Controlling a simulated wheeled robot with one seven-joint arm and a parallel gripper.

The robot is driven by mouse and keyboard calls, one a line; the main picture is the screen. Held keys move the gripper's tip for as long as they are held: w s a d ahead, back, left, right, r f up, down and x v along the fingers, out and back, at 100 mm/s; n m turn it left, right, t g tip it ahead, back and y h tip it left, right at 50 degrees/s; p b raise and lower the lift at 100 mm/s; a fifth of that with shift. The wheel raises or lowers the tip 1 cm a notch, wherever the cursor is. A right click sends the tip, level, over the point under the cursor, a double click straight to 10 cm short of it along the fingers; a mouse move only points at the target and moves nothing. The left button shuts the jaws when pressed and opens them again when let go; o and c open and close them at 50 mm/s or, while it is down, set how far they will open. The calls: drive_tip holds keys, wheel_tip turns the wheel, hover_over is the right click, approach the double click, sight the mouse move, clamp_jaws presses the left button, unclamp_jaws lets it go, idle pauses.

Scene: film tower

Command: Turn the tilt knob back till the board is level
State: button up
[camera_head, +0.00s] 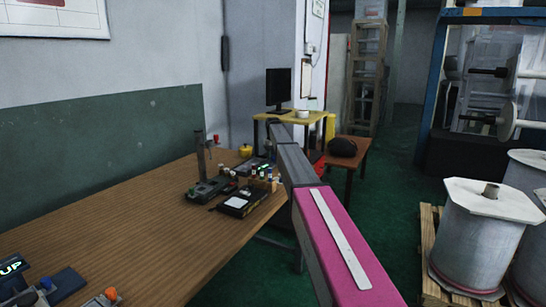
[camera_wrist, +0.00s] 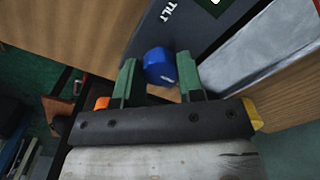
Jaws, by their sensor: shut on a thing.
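The blue tilt knob (camera_wrist: 160,66) shows in the wrist view, at the edge of a dark panel (camera_wrist: 200,30) marked TILT. My gripper (camera_wrist: 159,75) has its two green fingers on either side of the knob and is shut on it. A grey, streaked flat plate (camera_wrist: 262,50) lies right of the panel and may be the board; I cannot tell whether it is level. In the head view my arm reaches away along the table's right side, and my gripper is hidden there.
The wooden table (camera_head: 110,235) has much bare top. Small dark devices (camera_head: 240,200) stand near its right edge. A box with an UP display (camera_head: 15,268) is at lower left. Large white-topped drums (camera_head: 480,230) stand on the right.

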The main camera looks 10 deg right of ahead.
sight(273, 156)
drive_tip(key=shift+n, duration=0.3)
idle(0.4)
drive_tip(key=o, duration=0.9)
wheel_tip(273, 156, up, 11)
drive_tip(key=shift+f, duration=0.1)
